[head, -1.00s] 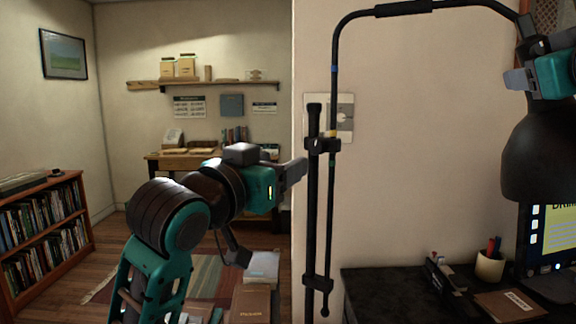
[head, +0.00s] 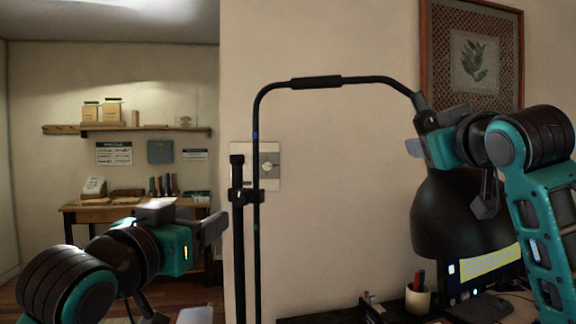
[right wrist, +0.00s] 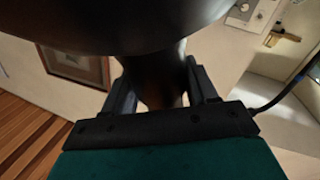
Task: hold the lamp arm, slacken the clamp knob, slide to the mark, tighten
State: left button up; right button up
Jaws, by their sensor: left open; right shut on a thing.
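The black lamp arm (head: 256,165) rises beside a dark upright post (head: 238,240), bends at the top and runs right to the lamp's black shade (head: 455,215). A small clamp (head: 245,196) joins tube and post; its knob is too small to make out surely. A blue band (head: 256,135) shows on the tube above the clamp, a greenish band (head: 256,227) below. My right gripper (head: 425,122) is shut on the lamp's neck above the shade; the right wrist view shows the dark neck (right wrist: 160,88) between its fingers. My left gripper (head: 218,226) is open, just left of the post, slightly below the clamp.
A wall switch plate (head: 268,167) sits behind the clamp. A monitor (head: 485,265) and a pen cup (head: 418,299) stand on the desk under the shade. A framed picture (head: 425,50) hangs behind the lamp. A shelf (head: 150,130) and small table (head: 85,208) are far back left.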

aim_at(238, 199)
jog(key=shift+f, duration=4.25)
jog(key=shift+r, duration=0.1)
pick_arm(q)
jog(key=w+d+n, duration=0.1)
jog(key=w+n, duration=0.3)
jog(key=n, duration=0.1)
jog(key=w+n+y, duration=0.1)
jog(key=w+n, duration=0.3)
jog(key=n, duration=0.2)
jog(key=w+d+n+y, duration=0.1)
jog(key=w+n, duration=0.3)
jog(key=n, duration=0.2)
jog(key=shift+d+r, duration=0.3)
jog(key=shift+d, duration=0.05)
jog(key=shift+c, duration=0.4)
